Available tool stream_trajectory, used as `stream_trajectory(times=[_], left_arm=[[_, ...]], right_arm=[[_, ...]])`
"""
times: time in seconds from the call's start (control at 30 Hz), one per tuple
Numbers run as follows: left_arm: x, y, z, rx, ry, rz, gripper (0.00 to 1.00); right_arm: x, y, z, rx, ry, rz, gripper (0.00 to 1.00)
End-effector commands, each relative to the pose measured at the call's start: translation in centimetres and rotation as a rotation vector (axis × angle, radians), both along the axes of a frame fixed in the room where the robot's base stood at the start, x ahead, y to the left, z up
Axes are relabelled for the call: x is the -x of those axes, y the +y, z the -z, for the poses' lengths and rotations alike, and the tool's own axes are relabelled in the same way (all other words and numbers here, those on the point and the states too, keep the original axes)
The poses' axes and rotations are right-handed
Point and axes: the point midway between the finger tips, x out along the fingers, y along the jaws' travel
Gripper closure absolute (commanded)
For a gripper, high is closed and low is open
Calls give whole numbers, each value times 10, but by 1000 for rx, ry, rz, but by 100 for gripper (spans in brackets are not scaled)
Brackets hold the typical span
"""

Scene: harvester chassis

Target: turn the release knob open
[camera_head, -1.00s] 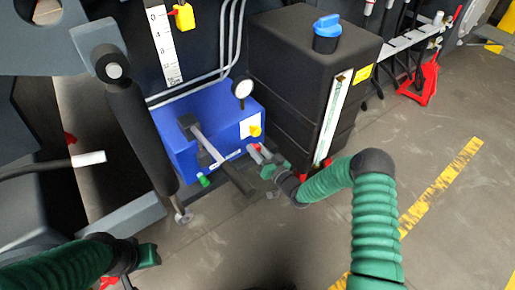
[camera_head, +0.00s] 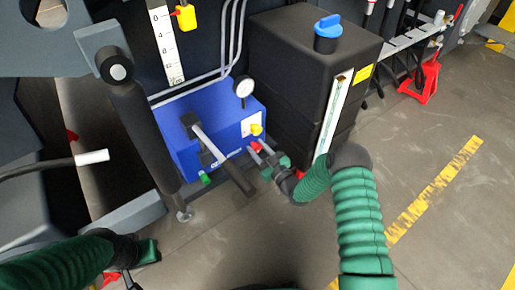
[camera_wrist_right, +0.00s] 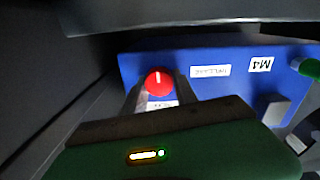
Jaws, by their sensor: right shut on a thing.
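The red release knob (camera_wrist_right: 158,82) sits on the front of the blue pump unit (camera_wrist_right: 225,65) in the right wrist view, its white mark pointing about straight up in that picture. My right gripper (camera_wrist_right: 156,92) is shut on the knob, a finger on each side of it. In the head view my right gripper (camera_head: 261,151) is at the right end of the blue unit's front, and the knob is hard to make out there. My left gripper (camera_head: 148,250) is low at the left, away from the unit; its fingers are not clear.
A pump lever (camera_head: 222,160) juts forward just left of my right gripper. A black tank (camera_head: 300,80) stands close on the right. The floor in front is clear.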

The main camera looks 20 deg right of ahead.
Motion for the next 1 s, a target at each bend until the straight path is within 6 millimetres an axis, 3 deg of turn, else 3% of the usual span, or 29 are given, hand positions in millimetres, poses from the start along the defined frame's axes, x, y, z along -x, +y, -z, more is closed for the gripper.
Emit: stream_trajectory(times=[0.03,0.37,0.4,0.57,0.87,1.0], left_arm=[[0,0,1,0,0,0,64],[0,0,1,0,0,0,64],[0,0,1,0,0,0,64],[0,0,1,0,0,0,64],[0,0,-1,0,0,0,64],[0,0,-10,0,0,0,64]], right_arm=[[4,0,10,6,22,0,100],[4,-1,10,7,21,0,100],[4,-1,10,7,21,0,65],[3,0,7,6,14,0,45],[3,-1,2,5,7,1,45],[18,-6,-1,4,8,1,45]])
